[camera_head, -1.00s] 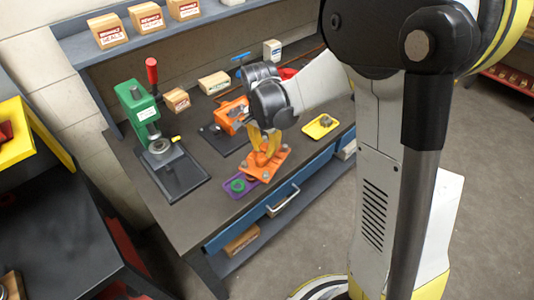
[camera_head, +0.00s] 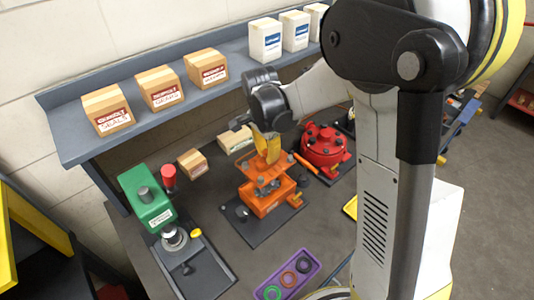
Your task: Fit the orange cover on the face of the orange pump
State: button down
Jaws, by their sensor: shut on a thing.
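The orange pump (camera_head: 271,203) stands on a dark base plate (camera_head: 260,236) in the middle of the bench. My gripper (camera_head: 267,152), with yellow fingers, points down directly above it. It is shut on the orange cover (camera_head: 262,181), a flat plate with an upright part between the fingers. The cover is roughly level over the pump's face, close above it or touching it; I cannot tell which. The cover hides most of the pump's face.
A green press (camera_head: 149,205) with a red handle stands to the left. A red pump (camera_head: 325,148) stands to the right. A purple tray (camera_head: 262,286) with several rings lies in front. Boxes line the shelf (camera_head: 75,143) behind.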

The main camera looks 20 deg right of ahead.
jog(key=shift+s+f+b, duration=0.15)
jog(key=shift+f+b, duration=0.45)
jog(key=shift+f, duration=0.3)
jog(key=shift+f+b, duration=0.85)
jog(key=shift+f, duration=0.55)
jog(key=shift+f+b, duration=2.25)
jog(key=shift+f, duration=0.15)
jog(key=shift+s+d+f+b, duration=0.1)
jog(key=shift+f+b, duration=0.4)
jog(key=shift+b, duration=0.05)
jog(key=shift+r, duration=0.25)
jog(key=shift+w+y, duration=0.2)
jog(key=shift+y, duration=0.1)
jog(key=shift+s+f+b, duration=0.1)
jog(key=shift+f+b, duration=0.35)
jog(key=shift+b, duration=0.05)
